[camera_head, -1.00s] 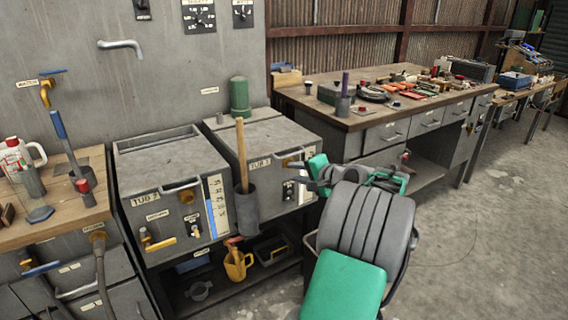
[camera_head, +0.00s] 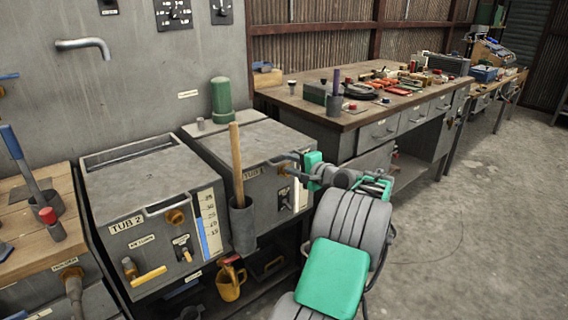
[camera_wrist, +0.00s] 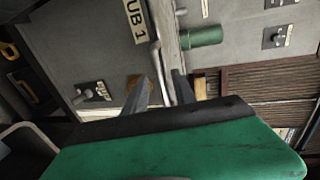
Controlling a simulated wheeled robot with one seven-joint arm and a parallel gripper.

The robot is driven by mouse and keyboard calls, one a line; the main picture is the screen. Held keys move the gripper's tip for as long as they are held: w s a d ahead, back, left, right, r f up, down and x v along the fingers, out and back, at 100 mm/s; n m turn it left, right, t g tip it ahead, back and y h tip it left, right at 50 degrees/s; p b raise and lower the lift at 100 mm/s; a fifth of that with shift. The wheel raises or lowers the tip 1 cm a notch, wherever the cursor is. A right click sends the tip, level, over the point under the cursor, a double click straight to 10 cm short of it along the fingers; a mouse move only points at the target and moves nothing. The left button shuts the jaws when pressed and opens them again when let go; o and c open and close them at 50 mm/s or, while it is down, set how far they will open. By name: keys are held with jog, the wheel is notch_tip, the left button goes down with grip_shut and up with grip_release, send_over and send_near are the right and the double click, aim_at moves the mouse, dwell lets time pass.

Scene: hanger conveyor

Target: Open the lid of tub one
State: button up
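Tub one is the grey metal box labelled TUB 1 (camera_head: 250,176), right of tub 2. Its lid (camera_head: 255,143) lies flat and shut. A pale bar handle (camera_wrist: 157,70) runs along the lid's front edge. My gripper (camera_head: 296,161) is at the tub's front right, by this handle. In the wrist view, my gripper (camera_wrist: 163,77) has its two dark fingers apart, one on each side of the handle bar. I cannot tell whether either finger touches it. My wrist hides part of the tub's front.
Tub 2 (camera_head: 150,180) stands left, its top partly slotted. A dark cup with a wooden-handled tool (camera_head: 243,225) hangs between the tubs. A green cylinder (camera_head: 222,100) stands behind tub one. A workbench (camera_head: 350,115) is at right. Open floor (camera_head: 470,220) lies right.

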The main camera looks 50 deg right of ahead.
jog(key=x, duration=0.2)
jog(key=shift+w+d, duration=0.1)
jog(key=shift+w, duration=0.25)
jog(key=shift+c, duration=0.4)
grip_shut()
dwell(0.7)
